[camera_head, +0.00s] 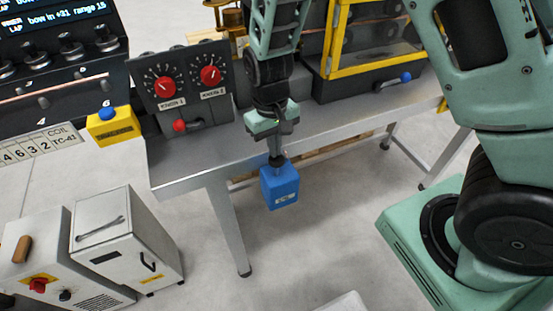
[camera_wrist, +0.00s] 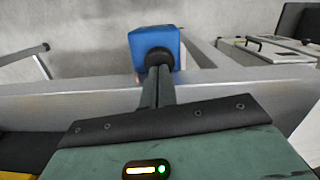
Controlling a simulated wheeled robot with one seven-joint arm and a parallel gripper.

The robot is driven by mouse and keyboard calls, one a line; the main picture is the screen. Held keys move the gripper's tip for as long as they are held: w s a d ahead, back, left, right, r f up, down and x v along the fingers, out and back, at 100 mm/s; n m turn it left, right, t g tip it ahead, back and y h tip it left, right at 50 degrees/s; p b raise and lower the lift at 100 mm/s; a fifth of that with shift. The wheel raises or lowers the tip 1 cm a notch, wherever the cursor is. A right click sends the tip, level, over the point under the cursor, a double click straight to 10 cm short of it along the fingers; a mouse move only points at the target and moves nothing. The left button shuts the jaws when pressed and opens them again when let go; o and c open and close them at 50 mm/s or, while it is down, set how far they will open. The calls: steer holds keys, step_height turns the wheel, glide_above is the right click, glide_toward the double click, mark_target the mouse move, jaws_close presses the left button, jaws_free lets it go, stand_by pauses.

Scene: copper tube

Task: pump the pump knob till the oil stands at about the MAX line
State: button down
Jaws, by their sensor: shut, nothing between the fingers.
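A blue box (camera_head: 280,186) with a small pale label sits off the near edge of the bench, below my gripper. It also shows in the wrist view (camera_wrist: 147,38). A round black knob (camera_wrist: 159,57) sits on its side facing the wrist camera. My gripper (camera_head: 277,158) points down at this knob; in the wrist view its two fingers (camera_wrist: 159,82) are shut together with their tips at the knob. Whether they touch it I cannot tell. No oil level or MAX line can be made out in either view.
The grey bench (camera_head: 184,160) carries a panel with two red dials (camera_head: 188,85), and a yellow-framed machine (camera_head: 365,60). A yellow box with a blue button (camera_head: 111,124) is at left. Two pale cabinets (camera_head: 125,245) stand on the floor at lower left.

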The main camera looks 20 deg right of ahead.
step_height(320, 180, down, 3)
steer(key=shift+f+b, duration=0.1)
steer(key=shift+b, duration=0.95)
steer(key=shift+r, duration=0.2)
steer(key=shift+w+a+r+p, duration=0.15)
steer(key=shift+w+r+p, duration=0.15)
steer(key=shift+w+p, duration=0.35)
steer(key=shift+w+a+r+p, duration=0.1)
steer(key=shift+w+r+p, duration=0.2)
steer(key=shift+w, duration=0.6)
steer(key=shift+f, duration=0.1)
step_height(320, 180, up, 17)
steer(key=w+b, duration=0.1)
steer(key=b, duration=0.2)
steer(key=shift+w+r, duration=0.2)
steer(key=shift+w, duration=0.15)
steer(key=shift+a, duration=0.15)
